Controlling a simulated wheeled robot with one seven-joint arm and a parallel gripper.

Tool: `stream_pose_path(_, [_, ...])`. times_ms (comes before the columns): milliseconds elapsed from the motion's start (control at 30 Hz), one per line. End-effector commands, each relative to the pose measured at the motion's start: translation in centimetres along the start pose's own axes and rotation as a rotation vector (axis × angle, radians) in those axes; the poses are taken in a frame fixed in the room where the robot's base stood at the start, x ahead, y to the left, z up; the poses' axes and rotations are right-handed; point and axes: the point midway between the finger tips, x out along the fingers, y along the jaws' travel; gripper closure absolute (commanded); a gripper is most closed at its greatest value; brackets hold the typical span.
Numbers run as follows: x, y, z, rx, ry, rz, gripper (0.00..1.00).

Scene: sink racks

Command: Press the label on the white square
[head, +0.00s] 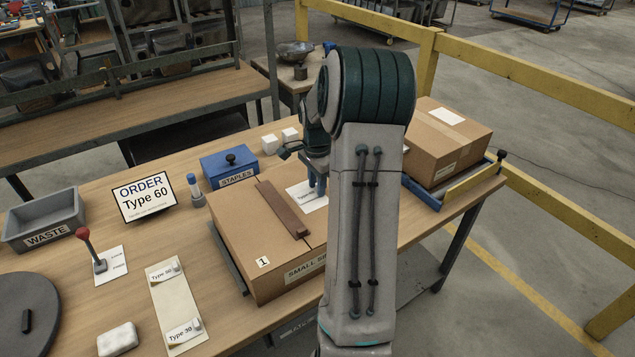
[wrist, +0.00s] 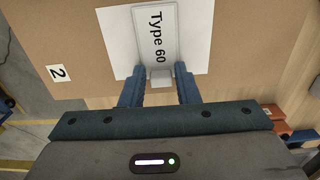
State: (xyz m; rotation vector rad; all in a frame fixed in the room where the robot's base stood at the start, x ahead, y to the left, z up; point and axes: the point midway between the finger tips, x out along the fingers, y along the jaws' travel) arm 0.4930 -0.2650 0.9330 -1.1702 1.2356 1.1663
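The white square (head: 309,197) lies on top of the closed cardboard box (head: 231,221), and it also shows in the wrist view (wrist: 199,42). The Type 60 label (wrist: 157,32) is over the white square in the wrist view, slightly turned against its edges. My gripper (wrist: 160,72) has its two blue fingers on either side of the label's small grey tab and appears shut on it. Whether the label touches the square I cannot tell. In the head view my gripper (head: 317,187) is low over the box, and my arm hides part of the square.
A brown bar (head: 282,208) lies on the box. The label strip (head: 176,300) holds Type 30 and another label. A blue STAPLES box (head: 229,164), ORDER Type 60 sign (head: 144,197), WASTE bin (head: 43,222) and red-knobbed lever (head: 91,250) stand left. Another box (head: 447,140) is right.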

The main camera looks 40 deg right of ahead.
Motion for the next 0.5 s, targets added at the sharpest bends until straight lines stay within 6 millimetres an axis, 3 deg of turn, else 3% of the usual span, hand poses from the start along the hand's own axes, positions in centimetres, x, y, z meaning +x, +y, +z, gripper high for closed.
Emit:
stream_pose_path(333, [0.0,0.0,0.0,0.0,-0.001,0.001,0.54])
stream_pose_path(500, [-1.5,0.0,-0.1,0.0,0.002,-0.001,0.54])
